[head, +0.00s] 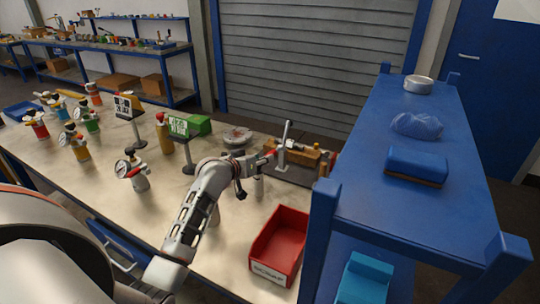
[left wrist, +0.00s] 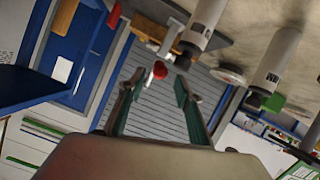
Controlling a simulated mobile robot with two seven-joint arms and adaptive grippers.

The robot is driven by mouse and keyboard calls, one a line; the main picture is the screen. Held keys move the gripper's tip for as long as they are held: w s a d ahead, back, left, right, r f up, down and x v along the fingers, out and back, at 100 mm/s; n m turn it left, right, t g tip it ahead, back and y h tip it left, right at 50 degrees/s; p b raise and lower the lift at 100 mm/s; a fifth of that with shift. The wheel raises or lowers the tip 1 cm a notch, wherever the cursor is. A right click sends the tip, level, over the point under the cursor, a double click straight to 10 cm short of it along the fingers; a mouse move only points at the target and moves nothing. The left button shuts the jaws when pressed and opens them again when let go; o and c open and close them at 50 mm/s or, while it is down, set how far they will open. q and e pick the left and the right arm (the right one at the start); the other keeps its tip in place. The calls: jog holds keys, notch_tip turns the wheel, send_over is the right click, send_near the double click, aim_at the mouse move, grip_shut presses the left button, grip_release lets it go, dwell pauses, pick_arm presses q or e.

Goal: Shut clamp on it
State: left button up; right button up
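A fixture (head: 300,176) on a dark base stands at the far right of the table, beside the blue shelf. A grey clamp lever (head: 285,134) stands nearly upright on it. A brown block-like part lies along the fixture; whether the clamp presses on anything cannot be told. My left gripper (head: 264,160) is just left of the fixture, at about the lever's lower end. In the left wrist view the left gripper (left wrist: 160,82) has its two fingers apart, with a red knob (left wrist: 160,70) showing between or beyond the tips; contact is unclear. My right gripper is out of view.
A red bin (head: 278,246) stands at the table's front right. The blue shelf (head: 350,190) rises close on the right. Flanged vessels with gauges (head: 135,172), a green box (head: 199,125) and sign stands fill the left and middle. The table front has bare room.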

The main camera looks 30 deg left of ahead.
aim_at(274, 152)
pick_arm(q)
jog(key=shift+x, duration=2.95)
jog(key=shift+s, duration=0.1)
jog(key=shift+c, duration=0.3)
grip_shut()
